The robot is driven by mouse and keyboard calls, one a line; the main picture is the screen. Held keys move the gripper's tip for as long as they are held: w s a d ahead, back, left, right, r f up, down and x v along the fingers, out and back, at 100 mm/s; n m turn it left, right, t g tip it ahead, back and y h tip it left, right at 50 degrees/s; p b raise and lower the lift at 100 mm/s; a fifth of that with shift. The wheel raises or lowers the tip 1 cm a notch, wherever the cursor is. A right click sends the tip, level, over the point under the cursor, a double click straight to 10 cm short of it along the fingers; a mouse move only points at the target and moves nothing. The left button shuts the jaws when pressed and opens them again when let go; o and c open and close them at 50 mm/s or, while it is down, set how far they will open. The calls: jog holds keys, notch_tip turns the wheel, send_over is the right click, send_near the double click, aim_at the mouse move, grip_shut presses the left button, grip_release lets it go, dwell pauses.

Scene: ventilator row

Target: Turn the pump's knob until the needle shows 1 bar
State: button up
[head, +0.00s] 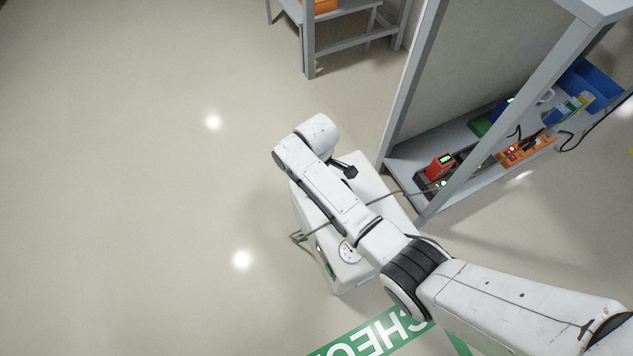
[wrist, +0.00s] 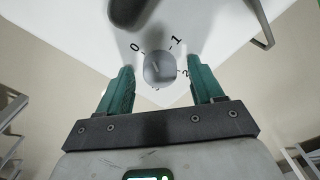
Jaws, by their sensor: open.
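The pump is a white box (head: 375,185) standing on the floor under my arm in the head view. A small round marked dial (head: 348,252) shows near its front end. In the wrist view, a grey round knob (wrist: 160,68) sits on the white surface, with printed figures around it, 0 at upper left, 1 at upper right and 2 at right. A short pale mark shows on the knob; I cannot tell which figure it points at. My gripper (wrist: 160,76) is open, its green fingers at either side of the knob, with gaps. Their height above it is unclear.
A green floor sign (head: 372,335) lies in front. The floor at left is clear.

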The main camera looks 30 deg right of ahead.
jog(key=shift+c, duration=0.2)
jog(key=c, duration=1)
jog(key=shift+r+m+p, duration=0.3)
jog(key=shift+m+p, duration=0.5)
jog(key=shift+p, duration=0.2)
jog(key=m, duration=0.1)
jog(key=m+p, duration=0.1)
jog(key=m, duration=0.1)
jog(key=shift+f, duration=0.25)
jog(key=o, duration=1)
jog(key=shift+o, duration=0.2)
